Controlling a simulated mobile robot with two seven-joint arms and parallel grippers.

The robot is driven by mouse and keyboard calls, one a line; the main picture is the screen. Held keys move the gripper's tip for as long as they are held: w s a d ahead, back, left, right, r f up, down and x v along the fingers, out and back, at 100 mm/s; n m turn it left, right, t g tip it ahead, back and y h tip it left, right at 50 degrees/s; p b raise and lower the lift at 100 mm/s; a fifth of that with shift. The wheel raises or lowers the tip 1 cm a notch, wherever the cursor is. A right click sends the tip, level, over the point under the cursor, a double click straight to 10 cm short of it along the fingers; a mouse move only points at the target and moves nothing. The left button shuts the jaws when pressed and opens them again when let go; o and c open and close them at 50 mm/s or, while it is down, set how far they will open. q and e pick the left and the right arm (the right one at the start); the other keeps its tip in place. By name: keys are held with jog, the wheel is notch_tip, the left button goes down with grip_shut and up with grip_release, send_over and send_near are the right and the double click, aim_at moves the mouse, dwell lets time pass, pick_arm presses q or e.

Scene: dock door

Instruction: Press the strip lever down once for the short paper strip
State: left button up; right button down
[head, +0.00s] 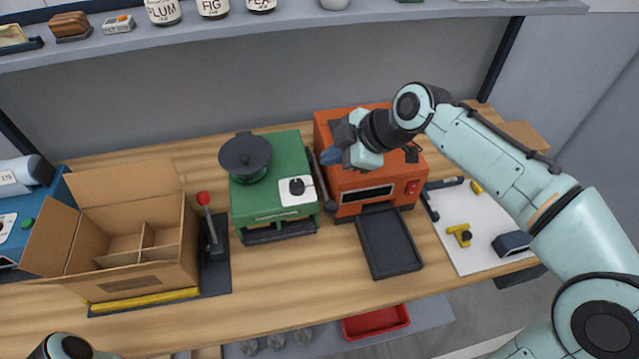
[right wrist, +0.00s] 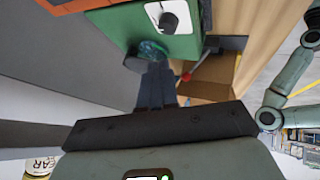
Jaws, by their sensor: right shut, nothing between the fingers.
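A dark lever bar (head: 322,183) stands in the gap between the green machine (head: 270,212) and the orange machine (head: 340,200). A second lever with a red ball knob (head: 204,198) stands on a dark base beside the cardboard box. I cannot tell from the pictures which is the strip lever; no paper strip is seen. My right gripper (head: 330,157) is shut and empty, above the gap between the two machines, near the dark bar's upper end. In the right wrist view its fingers (right wrist: 157,72) point toward the green machine (right wrist: 115,20). My left gripper is out of view.
The orange machine has a slot and red switch, with a black tray (head: 388,243) in front. The open cardboard box (head: 140,278) stands left. A white board (head: 478,255) with small parts lies right. A shelf (head: 300,22) runs above. The front middle of the table is clear.

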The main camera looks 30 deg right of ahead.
jog(key=b, duration=0.6)
send_over(334, 206)
notch_tip(334, 206, down, 8)
jog(key=shift+w+d+f, duration=0.1)
jog(key=shift+w, duration=0.05)
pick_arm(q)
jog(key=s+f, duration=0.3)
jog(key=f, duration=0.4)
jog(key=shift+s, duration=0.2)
pick_arm(e)
jog(key=shift+f, duration=0.25)
pick_arm(q)
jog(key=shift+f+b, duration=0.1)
jog(key=shift+b, duration=0.2)
dwell(0.5)
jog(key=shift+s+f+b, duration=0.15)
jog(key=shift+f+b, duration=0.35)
jog(key=shift+b, duration=0.05)
pick_arm(e)
jog(key=shift+f, duration=0.4)
